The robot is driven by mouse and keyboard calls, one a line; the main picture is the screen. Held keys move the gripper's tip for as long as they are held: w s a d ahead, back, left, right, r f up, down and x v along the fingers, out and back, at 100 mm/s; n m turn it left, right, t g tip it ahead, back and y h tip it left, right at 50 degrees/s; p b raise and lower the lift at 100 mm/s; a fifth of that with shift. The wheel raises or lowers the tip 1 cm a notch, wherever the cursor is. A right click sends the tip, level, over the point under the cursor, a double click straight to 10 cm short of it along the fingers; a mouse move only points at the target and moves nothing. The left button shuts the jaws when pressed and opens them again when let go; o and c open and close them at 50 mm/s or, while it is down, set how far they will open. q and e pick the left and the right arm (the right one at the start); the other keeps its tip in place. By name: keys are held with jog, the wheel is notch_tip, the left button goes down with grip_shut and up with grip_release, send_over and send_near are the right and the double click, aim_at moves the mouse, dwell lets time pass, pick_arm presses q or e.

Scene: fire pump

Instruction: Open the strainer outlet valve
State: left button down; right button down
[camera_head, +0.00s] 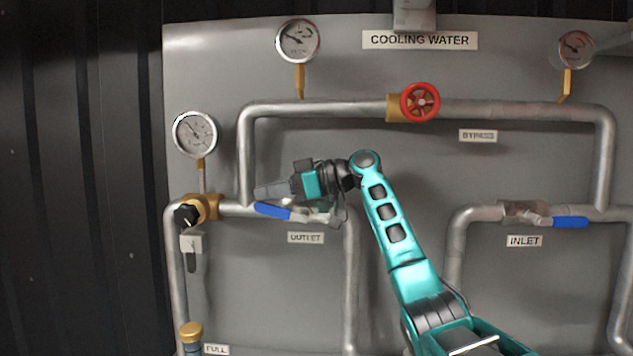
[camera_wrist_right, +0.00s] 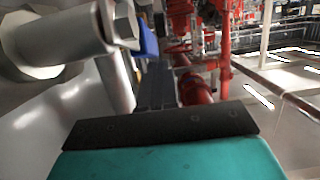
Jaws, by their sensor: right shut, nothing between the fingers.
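The outlet valve has a blue lever handle (camera_head: 272,210) lying along the pipe, tilted slightly down to the right, above the OUTLET label (camera_head: 305,238). My right gripper (camera_head: 262,190) is just above the blue handle in the head view, pointing left, shut and empty. In the right wrist view, the gripper fingers (camera_wrist_right: 157,85) show at the centre, with part of the blue handle (camera_wrist_right: 148,40) beside them and a metal pipe (camera_wrist_right: 60,40) at the left. Whether the fingers touch the handle is unclear. My left gripper is not in view.
A black knob (camera_head: 186,215) and brass fitting (camera_head: 209,206) sit left of the outlet handle. A red bypass wheel (camera_head: 420,101) is on the upper pipe. The inlet valve has a blue handle (camera_head: 570,222) at the right. A pressure gauge (camera_head: 195,134) stands above the fitting.

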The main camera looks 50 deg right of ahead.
jog(key=shift+w+f+g+h, duration=0.2)
jog(key=shift+f+g+h, duration=0.15)
jog(key=shift+g+h, duration=0.4)
jog(key=shift+w+a+f, duration=0.1)
jog(key=shift+a+f, duration=0.05)
jog(key=shift+f, duration=0.15)
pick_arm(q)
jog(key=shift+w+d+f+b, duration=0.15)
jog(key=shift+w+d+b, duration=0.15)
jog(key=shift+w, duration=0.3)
pick_arm(e)
jog(key=shift+f, duration=0.1)
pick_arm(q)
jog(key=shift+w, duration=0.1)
pick_arm(e)
jog(key=shift+w, duration=0.1)
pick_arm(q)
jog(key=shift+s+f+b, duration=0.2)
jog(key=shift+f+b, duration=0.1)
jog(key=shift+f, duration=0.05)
pick_arm(e)
jog(key=v, duration=1.3)
